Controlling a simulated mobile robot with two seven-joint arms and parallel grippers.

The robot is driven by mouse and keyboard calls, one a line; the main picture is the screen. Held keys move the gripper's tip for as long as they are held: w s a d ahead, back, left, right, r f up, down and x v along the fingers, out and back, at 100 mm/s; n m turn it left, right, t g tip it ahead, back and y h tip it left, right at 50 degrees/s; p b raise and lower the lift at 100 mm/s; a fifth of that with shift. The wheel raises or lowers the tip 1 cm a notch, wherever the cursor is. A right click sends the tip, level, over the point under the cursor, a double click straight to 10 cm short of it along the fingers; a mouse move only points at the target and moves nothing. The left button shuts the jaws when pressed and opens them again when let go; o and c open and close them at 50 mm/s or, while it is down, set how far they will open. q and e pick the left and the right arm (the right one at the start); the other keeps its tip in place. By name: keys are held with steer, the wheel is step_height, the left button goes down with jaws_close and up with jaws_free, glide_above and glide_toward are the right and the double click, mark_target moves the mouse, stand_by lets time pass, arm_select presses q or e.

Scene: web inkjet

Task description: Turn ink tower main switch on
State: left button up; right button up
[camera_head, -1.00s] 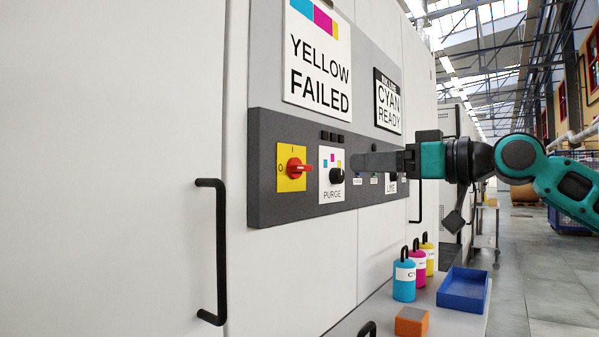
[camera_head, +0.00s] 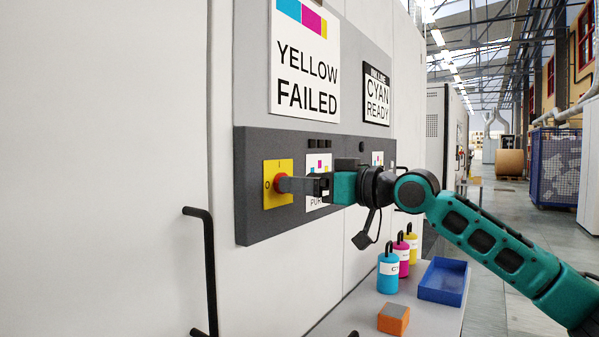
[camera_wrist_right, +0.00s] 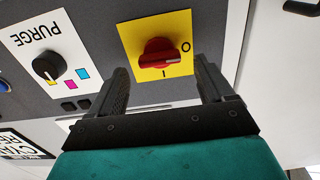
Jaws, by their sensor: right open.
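The main switch is a red rotary knob (camera_wrist_right: 158,54) on a yellow plate (camera_wrist_right: 178,28). The plate is marked O and I. In the right wrist view, which is upside down, the knob's handle lies level, with a pale mark toward the O side. My right gripper (camera_head: 284,184) is open in front of the switch. In the wrist view its fingertips (camera_wrist_right: 161,65) are on either side of the knob, apart from it. My left gripper is not in view.
A white PURGE plate with a black knob (camera_wrist_right: 47,65) sits beside the switch. A black door handle (camera_head: 209,270) is lower left. Below, a shelf holds ink bottles (camera_head: 388,272), a blue tray (camera_head: 425,292) and an orange-grey block (camera_head: 393,318).

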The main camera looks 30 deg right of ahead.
steer(key=shift+x, duration=0.85)
steer(key=shift+c, duration=0.5)
steer(key=c, duration=0.9)
steer(key=shift+c, duration=0.2)
